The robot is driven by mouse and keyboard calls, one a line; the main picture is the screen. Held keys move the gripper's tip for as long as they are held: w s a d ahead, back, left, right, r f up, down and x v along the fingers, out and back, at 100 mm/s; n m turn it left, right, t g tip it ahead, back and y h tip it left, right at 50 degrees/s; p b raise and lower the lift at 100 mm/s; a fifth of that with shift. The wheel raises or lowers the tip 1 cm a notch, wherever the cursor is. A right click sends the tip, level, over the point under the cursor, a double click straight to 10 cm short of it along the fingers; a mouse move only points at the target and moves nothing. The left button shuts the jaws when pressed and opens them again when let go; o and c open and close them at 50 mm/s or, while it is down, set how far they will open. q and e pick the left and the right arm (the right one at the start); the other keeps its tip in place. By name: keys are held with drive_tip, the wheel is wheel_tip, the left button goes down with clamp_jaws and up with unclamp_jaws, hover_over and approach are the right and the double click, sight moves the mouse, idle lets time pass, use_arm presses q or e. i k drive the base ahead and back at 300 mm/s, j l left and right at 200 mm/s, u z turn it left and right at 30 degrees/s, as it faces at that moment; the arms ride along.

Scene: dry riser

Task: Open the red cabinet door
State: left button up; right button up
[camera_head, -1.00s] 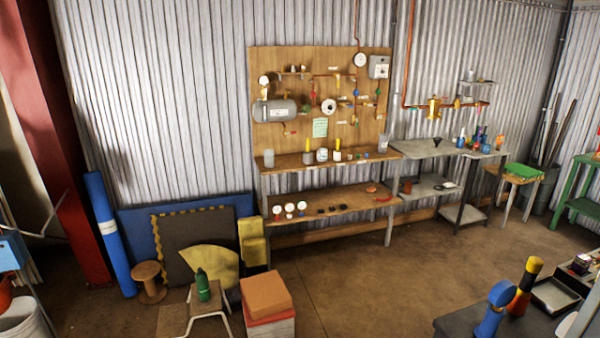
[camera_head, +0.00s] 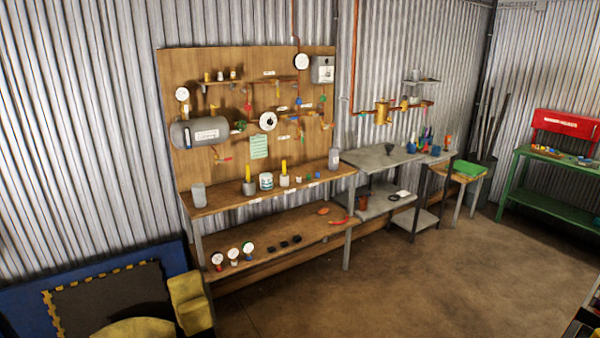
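I see no red cabinet door that I can make out in the head view. The one clearly red panel is a red board with white lettering (camera_head: 567,124), standing at the back of a green bench (camera_head: 545,190) at the far right. I cannot tell whether it belongs to a cabinet. Neither of my grippers is in the picture.
A wooden pegboard (camera_head: 300,130) with gauges and a grey tank (camera_head: 199,132) stands over a two-level shelf (camera_head: 270,199). A grey table (camera_head: 377,160) stands right of it. Yellow blocks (camera_head: 189,300) lie at lower left. The brown floor (camera_head: 410,280) is clear at centre right.

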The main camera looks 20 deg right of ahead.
sight(571, 125)
drive_tip(key=i+l+z, duration=0.1)
drive_tip(key=i+z, duration=0.6)
drive_tip(key=i, duration=0.15)
drive_tip(key=i+j+z, duration=0.1)
drive_tip(key=i+z, duration=0.5)
drive_tip(key=i, duration=0.55)
drive_tip(key=i+z, duration=0.3)
drive_tip(key=i, duration=0.5)
drive_tip(key=i+z, duration=0.2)
drive_tip(key=i, duration=0.3)
drive_tip(key=i+z, duration=0.2)
drive_tip(key=i, duration=0.3)
drive_tip(key=i+j+z, duration=0.2)
drive_tip(key=i, duration=0.3)
drive_tip(key=i+z, duration=0.2)
drive_tip(key=i, duration=1.4)
drive_tip(key=i+l+u, duration=0.15)
drive_tip(key=i, duration=0.3)
drive_tip(key=i+l+u, duration=0.15)
drive_tip(key=i, duration=0.25)
drive_tip(key=i+l+u, duration=0.1)
drive_tip(key=i+l, duration=0.5)
drive_tip(key=l, duration=0.15)
drive_tip(key=i+l, duration=0.3)
drive_tip(key=l, duration=0.15)
drive_tip(key=i+j, duration=0.15)
drive_tip(key=i, duration=0.25)
drive_tip(key=i+j, duration=0.15)
drive_tip(key=i, duration=0.25)
